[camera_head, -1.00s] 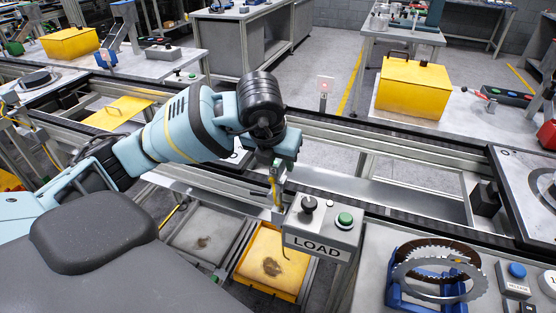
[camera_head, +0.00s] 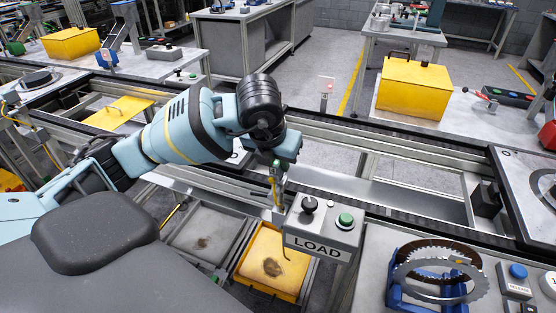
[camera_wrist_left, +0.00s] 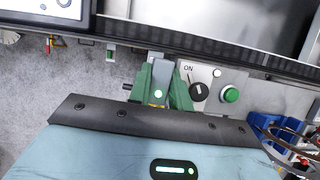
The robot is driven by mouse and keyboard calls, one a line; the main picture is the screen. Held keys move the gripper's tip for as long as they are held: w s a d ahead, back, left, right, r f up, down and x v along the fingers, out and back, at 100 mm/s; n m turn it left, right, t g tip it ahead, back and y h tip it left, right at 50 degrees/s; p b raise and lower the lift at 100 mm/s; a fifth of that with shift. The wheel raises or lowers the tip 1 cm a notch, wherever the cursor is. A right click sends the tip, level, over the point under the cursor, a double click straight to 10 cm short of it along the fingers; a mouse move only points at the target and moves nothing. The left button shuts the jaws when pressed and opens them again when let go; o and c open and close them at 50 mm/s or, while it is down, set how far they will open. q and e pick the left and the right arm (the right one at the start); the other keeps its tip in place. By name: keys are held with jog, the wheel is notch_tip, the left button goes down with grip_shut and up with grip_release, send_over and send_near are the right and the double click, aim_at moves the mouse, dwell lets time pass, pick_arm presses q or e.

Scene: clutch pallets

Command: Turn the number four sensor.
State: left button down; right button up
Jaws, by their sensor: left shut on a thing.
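My left gripper (camera_head: 276,178) hangs beside the conveyor rail, just left of the LOAD box. In the left wrist view its green fingers (camera_wrist_left: 161,82) are closed on a small grey sensor (camera_wrist_left: 158,74), one on each side. The sensor's body is mostly hidden by the hand in the head view. A metal bracket and yellow part show below the hand there. I cannot read a number on the sensor. My right gripper is not in view.
The LOAD box (camera_head: 318,237) with a black knob (camera_head: 308,204) and green button (camera_head: 345,219) stands close to the right of the gripper. A blue stand (camera_head: 397,288) holds toothed clutch discs (camera_head: 440,285). Yellow and grey trays lie below. The conveyor rail runs behind.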

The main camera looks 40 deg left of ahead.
pick_arm(q)
jog(key=m, duration=0.1)
jog(key=m+h, duration=0.1)
jog(key=m, duration=0.2)
jog(key=shift+a+m+h+b, duration=0.3)
jog(key=shift+h+b, duration=0.1)
jog(key=shift+m+h, duration=0.4)
jog(key=shift+m, duration=0.8)
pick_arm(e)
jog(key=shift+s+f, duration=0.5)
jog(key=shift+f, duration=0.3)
pick_arm(q)
jog(key=shift+a, duration=0.1)
jog(key=c, duration=1.3)
grip_release()
jog(key=shift+r, duration=0.1)
jog(key=v, duration=0.7)
jog(key=shift+r, duration=0.35)
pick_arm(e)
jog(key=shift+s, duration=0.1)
